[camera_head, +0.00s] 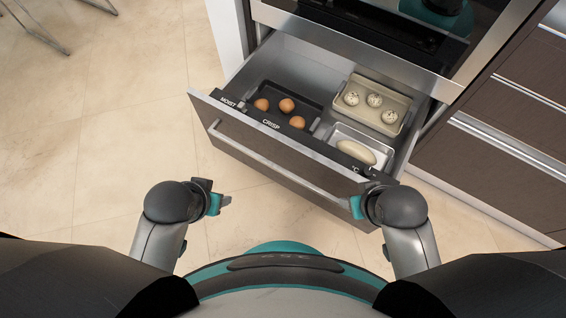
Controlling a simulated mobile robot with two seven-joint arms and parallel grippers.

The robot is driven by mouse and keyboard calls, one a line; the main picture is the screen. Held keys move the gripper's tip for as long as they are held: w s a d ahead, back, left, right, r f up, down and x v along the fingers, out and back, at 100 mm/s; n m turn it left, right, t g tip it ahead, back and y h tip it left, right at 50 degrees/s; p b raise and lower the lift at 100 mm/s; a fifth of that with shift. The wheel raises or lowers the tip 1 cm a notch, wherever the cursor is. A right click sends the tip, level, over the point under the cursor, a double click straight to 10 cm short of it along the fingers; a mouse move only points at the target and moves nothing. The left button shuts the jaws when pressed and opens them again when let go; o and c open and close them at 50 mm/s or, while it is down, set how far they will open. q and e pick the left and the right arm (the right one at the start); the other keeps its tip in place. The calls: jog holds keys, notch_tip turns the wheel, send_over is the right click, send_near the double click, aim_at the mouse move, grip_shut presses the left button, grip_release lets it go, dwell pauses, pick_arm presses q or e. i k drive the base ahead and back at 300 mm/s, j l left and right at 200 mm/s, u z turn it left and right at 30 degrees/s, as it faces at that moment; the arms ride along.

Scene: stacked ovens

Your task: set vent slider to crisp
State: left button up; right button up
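An open drawer shows the labels MOIST and CRISP on the dark strip (255,117) along the top of its front panel. A small light part, likely the vent slider (242,105), sits close to MOIST; it is too small to be sure of its exact setting. My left gripper (222,202) is in front of the drawer's left end, apart from the strip, with nothing visible in it. My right gripper (357,206) is at the right end of the drawer handle (270,165); its fingers are mostly hidden and I cannot tell whether it touches the handle.
The drawer holds a dark tray (262,91) with brown eggs, a beige tray (402,103) with round speckled buns, and a metal tray (337,130) with a pale loaf. An oven (370,50) stands above. Dark cabinets (490,150) are at right.

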aim_at(242, 107)
jog(key=i+j+z, duration=0.15)
jog(key=j+z, duration=0.15)
jog(key=i+j+z, duration=0.1)
jog(key=j+z, duration=0.2)
jog(key=j, duration=0.2)
jog(key=j+z, duration=0.35)
jog(key=i+j, duration=0.05)
